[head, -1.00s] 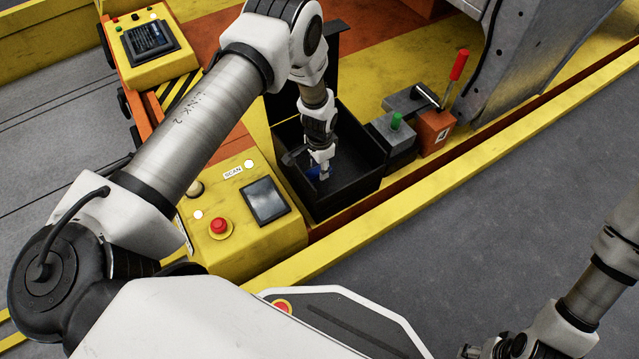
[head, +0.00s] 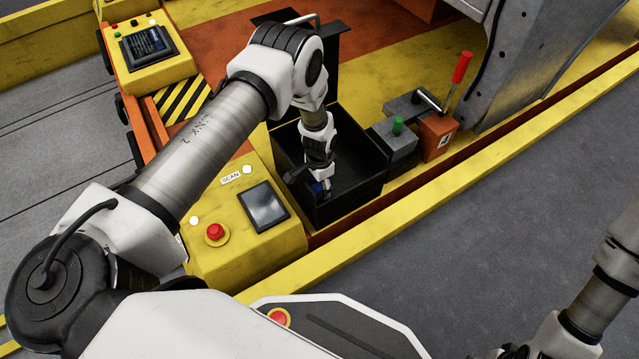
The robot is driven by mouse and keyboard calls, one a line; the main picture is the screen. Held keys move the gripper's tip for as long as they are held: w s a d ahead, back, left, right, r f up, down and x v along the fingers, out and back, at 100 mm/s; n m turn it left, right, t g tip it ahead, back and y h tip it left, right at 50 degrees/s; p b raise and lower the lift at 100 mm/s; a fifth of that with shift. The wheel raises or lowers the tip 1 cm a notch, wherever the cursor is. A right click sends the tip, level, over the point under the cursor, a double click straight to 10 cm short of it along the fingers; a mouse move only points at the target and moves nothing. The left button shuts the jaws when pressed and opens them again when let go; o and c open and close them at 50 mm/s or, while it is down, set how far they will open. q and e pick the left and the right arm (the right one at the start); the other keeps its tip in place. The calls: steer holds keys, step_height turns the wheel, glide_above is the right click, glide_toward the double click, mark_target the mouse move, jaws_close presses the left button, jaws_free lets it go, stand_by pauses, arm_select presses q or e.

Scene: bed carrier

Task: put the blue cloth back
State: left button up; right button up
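A small piece of the blue cloth (head: 318,188) shows at the tip of my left gripper (head: 320,184), inside the open black box (head: 347,207). The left arm reaches down into the box from above, near its left side. The fingers are small and dark here, so I cannot tell whether they are open or shut on the cloth. Most of the cloth is hidden by the gripper. My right gripper (head: 515,352) is at the bottom edge, cut off by the frame, far from the box.
A yellow console (head: 245,235) with a screen and red button (head: 215,232) stands left of the box. A grey block with a green knob (head: 398,125) and an orange block with a red lever (head: 462,68) stand to its right. A yellow rail (head: 400,215) runs in front.

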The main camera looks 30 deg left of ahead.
mark_target(319, 186)
arm_select(q)
step_height(319, 186, up, 12)
steer(key=p, duration=0.6)
steer(key=shift+r, duration=0.15)
